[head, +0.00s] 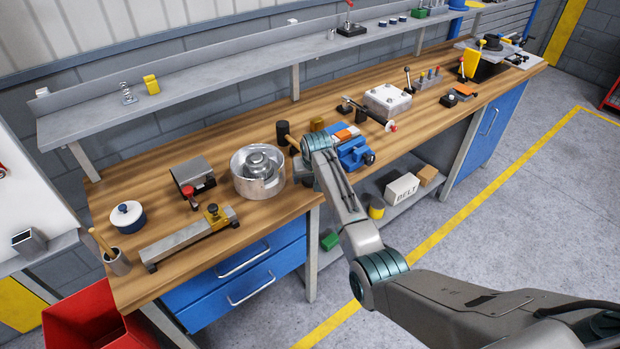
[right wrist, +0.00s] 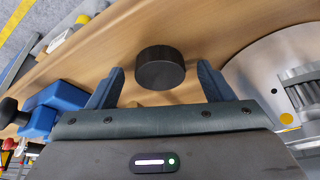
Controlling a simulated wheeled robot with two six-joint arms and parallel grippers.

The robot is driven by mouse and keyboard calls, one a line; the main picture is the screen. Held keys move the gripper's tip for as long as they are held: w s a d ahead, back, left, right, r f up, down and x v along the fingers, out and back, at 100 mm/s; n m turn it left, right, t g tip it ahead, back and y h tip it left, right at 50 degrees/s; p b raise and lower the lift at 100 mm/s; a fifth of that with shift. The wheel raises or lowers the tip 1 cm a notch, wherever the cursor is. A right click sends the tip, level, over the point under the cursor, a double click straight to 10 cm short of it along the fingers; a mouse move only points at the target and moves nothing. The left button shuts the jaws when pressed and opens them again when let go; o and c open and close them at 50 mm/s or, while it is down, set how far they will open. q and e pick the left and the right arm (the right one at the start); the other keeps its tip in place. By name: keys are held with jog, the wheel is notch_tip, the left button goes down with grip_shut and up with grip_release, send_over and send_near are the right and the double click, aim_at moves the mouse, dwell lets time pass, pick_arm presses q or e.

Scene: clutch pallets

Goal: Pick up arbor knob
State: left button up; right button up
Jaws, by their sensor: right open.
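A short black cylindrical knob (right wrist: 160,68), which looks like the arbor knob, stands on the wooden bench in the right wrist view. My right gripper (right wrist: 161,72) is open, with one finger on either side in the picture and the knob between and a little beyond the tips. I see no finger touching it. In the head view my right gripper (head: 308,174) is low over the bench between the round metal housing and the blue vise, and my arm hides the knob there. My left gripper is not in view.
The round metal housing (head: 262,182) is close on one side, also in the right wrist view (right wrist: 262,72). The blue vise (head: 352,154) is close on the other. A black-headed mallet (head: 283,133) lies behind. The bench's front edge (head: 280,222) is near.

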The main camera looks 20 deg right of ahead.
aim_at(310, 179)
jog(key=c, duration=1.1)
jog(key=shift+o, duration=0.2)
jog(key=shift+r, duration=0.1)
jog(key=shift+r+b, duration=0.45)
notch_tip(310, 179, up, 2)
jog(key=shift+w+r+b, duration=0.1)
jog(key=shift+r+b, duration=0.1)
jog(key=shift+b, duration=0.65)
jog(key=s+r+b, duration=0.1)
jog(key=s+b, duration=0.2)
jog(key=s, duration=1.3)
jog(key=shift+a+r+b, duration=0.3)
jog(key=shift+a+b, duration=0.05)
jog(key=shift+a, duration=0.1)
